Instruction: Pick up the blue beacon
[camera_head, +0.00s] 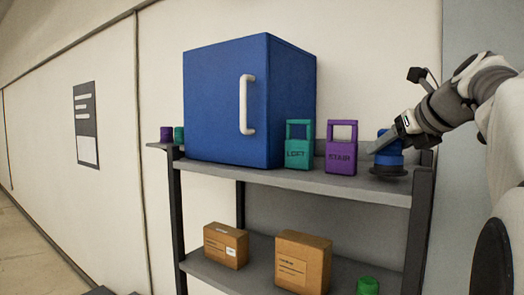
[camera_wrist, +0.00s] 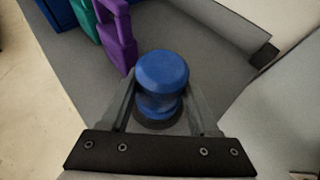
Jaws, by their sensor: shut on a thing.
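The blue beacon (camera_head: 389,158) is a short blue cylinder with a domed top and a dark round base. It stands upright at the right end of the shelf's upper board. In the wrist view the beacon (camera_wrist: 162,80) sits between the two fingers of my gripper (camera_wrist: 160,108). In the head view my gripper (camera_head: 384,145) reaches it from the upper right. The gripper is shut on the beacon's body. The base appears to be at the board; I cannot tell whether it is touching.
A large blue cabinet (camera_head: 230,105) fills the board's left. The lower shelf holds two cartons (camera_head: 303,262) and a green cylinder (camera_head: 367,286).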

